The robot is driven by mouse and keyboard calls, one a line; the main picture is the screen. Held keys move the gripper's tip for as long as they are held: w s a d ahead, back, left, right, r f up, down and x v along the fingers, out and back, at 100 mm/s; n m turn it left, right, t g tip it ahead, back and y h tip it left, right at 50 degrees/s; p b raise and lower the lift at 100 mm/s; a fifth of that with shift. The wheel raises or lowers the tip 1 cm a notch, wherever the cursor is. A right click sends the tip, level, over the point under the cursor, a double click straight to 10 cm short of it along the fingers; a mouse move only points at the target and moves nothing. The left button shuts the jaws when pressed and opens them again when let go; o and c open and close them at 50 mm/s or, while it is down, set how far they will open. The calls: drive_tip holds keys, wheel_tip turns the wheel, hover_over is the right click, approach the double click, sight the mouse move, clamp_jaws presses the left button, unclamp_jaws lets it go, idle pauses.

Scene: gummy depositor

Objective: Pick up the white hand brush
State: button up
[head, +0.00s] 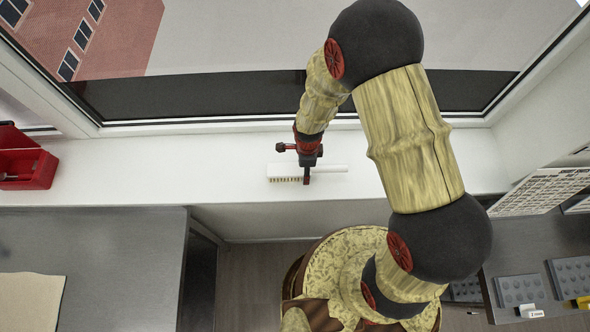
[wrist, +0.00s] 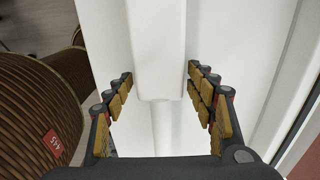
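The white hand brush (head: 333,168) lies flat on the white window sill in the head view, its bristles at the left and its handle pointing right. In the wrist view the wide brush head (wrist: 160,45) runs up from the middle and the narrow handle (wrist: 164,130) runs down. My gripper (head: 307,172) is over the brush where head and handle meet. In the wrist view my gripper (wrist: 160,75) is open, with one finger on each side of the brush. The handle is clear of both fingers; contact at the head's edges cannot be told.
The sill (head: 130,173) is mostly clear, with the window frame (head: 225,122) along its back. An open red box (head: 25,170) stands at its left end. A grey counter (head: 120,235) is at front left. At right are a white rack (head: 545,190) and grey moulds (head: 520,289).

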drive_tip(key=c, duration=1)
drive_tip(key=shift+c, duration=0.5)
drive_tip(key=shift+r, duration=0.2)
drive_tip(key=shift+r, duration=0.2)
wheel_tip(320, 180, up, 2)
drive_tip(key=shift+w+b, duration=0.1)
drive_tip(key=shift+b, duration=0.3)
drive_tip(key=s+d+r+b, duration=0.1)
drive_tip(key=s+d+r, duration=0.8)
drive_tip(key=d+r, duration=0.1)
drive_tip(key=shift+s+d+r, duration=0.15)
drive_tip(key=shift+s+d, duration=0.05)
drive_tip(key=shift+d, duration=0.2)
